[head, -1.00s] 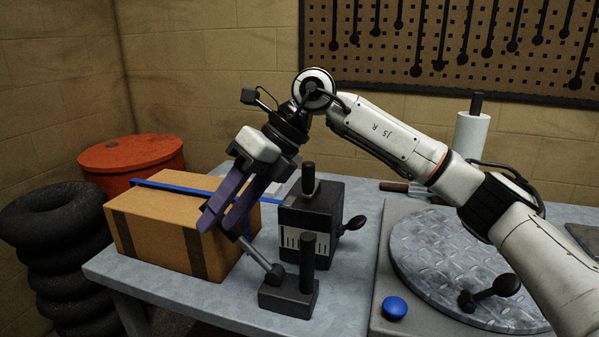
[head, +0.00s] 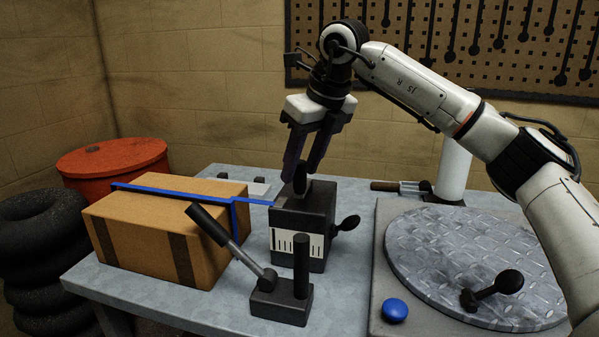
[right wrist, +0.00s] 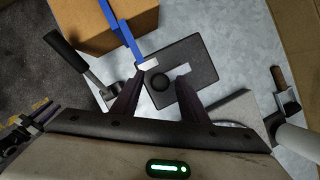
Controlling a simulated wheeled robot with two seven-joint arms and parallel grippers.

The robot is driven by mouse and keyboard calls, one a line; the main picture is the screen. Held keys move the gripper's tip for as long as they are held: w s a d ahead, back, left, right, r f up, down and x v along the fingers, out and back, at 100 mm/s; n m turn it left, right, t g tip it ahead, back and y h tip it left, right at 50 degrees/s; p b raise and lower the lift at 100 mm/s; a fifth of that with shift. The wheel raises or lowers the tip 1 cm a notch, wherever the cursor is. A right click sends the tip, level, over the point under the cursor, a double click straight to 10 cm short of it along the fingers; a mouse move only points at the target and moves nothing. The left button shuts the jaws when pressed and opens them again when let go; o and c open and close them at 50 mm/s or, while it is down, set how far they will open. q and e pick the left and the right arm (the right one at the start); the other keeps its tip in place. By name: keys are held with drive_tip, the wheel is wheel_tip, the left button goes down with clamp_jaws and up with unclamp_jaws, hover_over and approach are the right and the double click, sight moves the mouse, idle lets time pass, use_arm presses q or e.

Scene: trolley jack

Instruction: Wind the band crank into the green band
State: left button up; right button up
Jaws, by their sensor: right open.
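A dark block (head: 302,216) with a white scale plate (head: 297,245) on its front stands on the grey bench. A dark knob handle (head: 300,180) rises from its top, and a black crank handle (head: 348,223) sticks out at its right side. I cannot tell which one is the band crank. I see no green band on the scale. My right gripper (head: 302,174) points down over the block, open. In the right wrist view, its fingers lie on either side of the top knob (right wrist: 160,82), with gaps.
A cardboard box (head: 150,255) with a blue strap (head: 175,190) stands left of the block. A lever (head: 218,232) on a dark base (head: 281,302) leans left in front. A round metal plate (head: 470,260) with a black handle and a blue button (head: 395,310) lie right.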

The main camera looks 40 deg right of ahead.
drive_tip(key=shift+x, duration=0.75)
clamp_jaws()
drive_tip(key=shift+w+a, duration=0.1)
drive_tip(key=shift+a, duration=0.05)
